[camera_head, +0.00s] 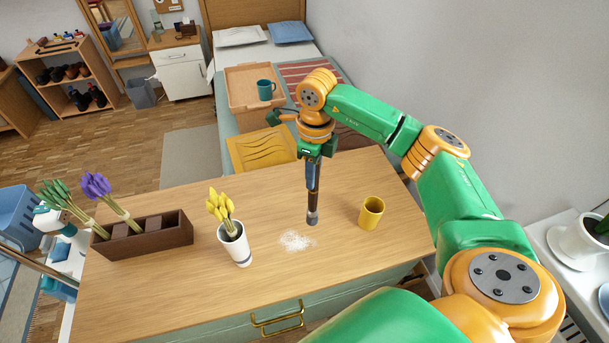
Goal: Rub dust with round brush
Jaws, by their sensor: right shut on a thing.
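A patch of white dust (297,241) lies on the wooden top of the dresser (190,290). My right gripper (314,162) is above the dresser top, shut on the round brush (313,195). The brush has a dark handle and hangs nearly upright, with its grey round head (312,219) down. The head is just behind and right of the dust in the picture; I cannot tell if it touches the wood.
A white vase with yellow flowers (235,245) stands just left of the dust, and a yellow cup (371,213) stands to the right. A dark wooden box (150,236) and purple flowers (97,186) are at the left. The front middle of the top is clear.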

